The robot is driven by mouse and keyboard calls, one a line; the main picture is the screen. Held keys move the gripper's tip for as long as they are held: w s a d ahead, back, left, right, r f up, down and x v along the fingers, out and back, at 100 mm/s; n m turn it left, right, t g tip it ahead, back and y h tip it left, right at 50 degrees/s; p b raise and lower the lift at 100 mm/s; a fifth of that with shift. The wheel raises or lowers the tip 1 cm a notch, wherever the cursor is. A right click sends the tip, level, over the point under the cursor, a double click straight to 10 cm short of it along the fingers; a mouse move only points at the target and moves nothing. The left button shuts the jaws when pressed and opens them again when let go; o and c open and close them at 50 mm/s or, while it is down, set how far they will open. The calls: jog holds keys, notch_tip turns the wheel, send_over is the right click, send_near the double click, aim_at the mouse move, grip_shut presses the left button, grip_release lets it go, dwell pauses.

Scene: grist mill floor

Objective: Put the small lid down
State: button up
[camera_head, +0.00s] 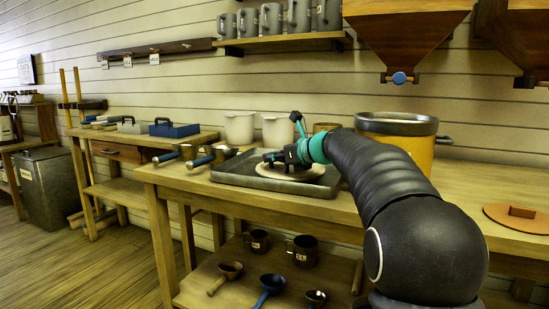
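A pale round lid (298,174) is at the grey metal tray (330,190) on the workbench. I cannot tell whether it rests on the tray floor or is held just above it. My gripper (272,160), dark with a teal wrist, is over the left part of this lid, its fingers at or close to the lid's top. The fingers are small and dark here, and their grip on the lid is not clear. A reddish-brown round lid with a block handle (519,216) lies on the bench at the right.
Scoops with brown and blue handles (201,162) lie left of the tray. Two cream pots (277,132) and a yellow bucket (398,146) stand behind. A wooden hopper (405,35) hangs above. Bare benchtop (475,180) lies right of my arm.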

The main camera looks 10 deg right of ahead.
jog(key=shift+o, duration=1.2)
jog(key=shift+r, duration=0.15)
jog(key=v, duration=1.2)
jog(key=shift+p, duration=0.35)
jog(key=shift+s, duration=0.1)
